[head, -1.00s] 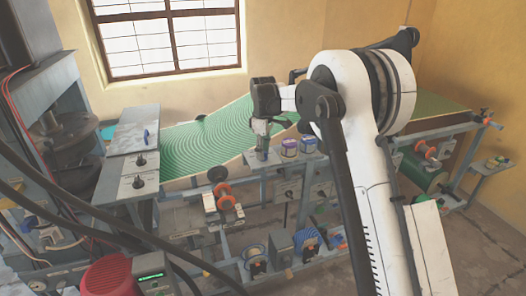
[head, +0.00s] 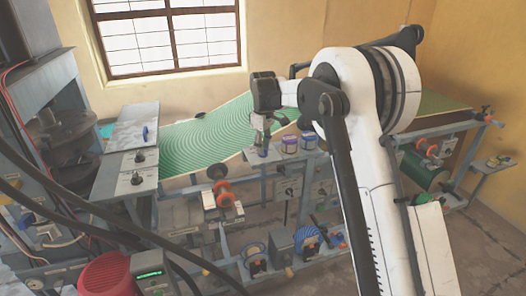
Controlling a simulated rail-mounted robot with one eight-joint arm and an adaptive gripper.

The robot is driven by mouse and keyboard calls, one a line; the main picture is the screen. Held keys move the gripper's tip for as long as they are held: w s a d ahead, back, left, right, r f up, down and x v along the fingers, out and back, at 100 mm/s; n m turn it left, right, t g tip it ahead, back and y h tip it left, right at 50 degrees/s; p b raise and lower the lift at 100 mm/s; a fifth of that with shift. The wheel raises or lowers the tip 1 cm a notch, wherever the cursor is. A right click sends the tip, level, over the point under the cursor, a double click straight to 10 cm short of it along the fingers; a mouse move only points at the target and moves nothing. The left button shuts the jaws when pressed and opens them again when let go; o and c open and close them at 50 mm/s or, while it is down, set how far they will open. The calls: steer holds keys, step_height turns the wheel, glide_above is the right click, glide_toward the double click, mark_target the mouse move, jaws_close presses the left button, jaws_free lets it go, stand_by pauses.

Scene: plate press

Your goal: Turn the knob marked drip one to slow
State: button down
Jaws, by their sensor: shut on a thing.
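My gripper (head: 263,141) points down at the front edge of the long bench, left of two small jars. Its fingers are closed around a small blue-grey thing (head: 262,152), mostly hidden and too small to identify. Two black knobs, an upper one (head: 139,156) and a lower one (head: 137,178), stand on the grey panel (head: 113,178) at the left, well apart from my gripper. Their markings cannot be read, so I cannot tell which knob is marked drip one or where slow lies.
The jars, a purple-and-white one (head: 289,144) and a blue-and-white one (head: 308,141), stand close right of my gripper. A green patterned sheet (head: 200,135) slopes behind it. Orange-ended rollers (head: 231,192) sit below. Dark cables (head: 95,205) cross the left foreground.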

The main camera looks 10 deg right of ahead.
steer(key=m+b, duration=0.2)
steer(key=m, duration=0.1)
steer(key=shift+f, duration=0.15)
steer(key=shift+m+b, duration=1.1)
steer(key=shift+m, duration=1.1)
steer(key=shift+r, duration=0.2)
steer(key=c, duration=1.8)
jaws_free()
step_height(320, 180, up, 12)
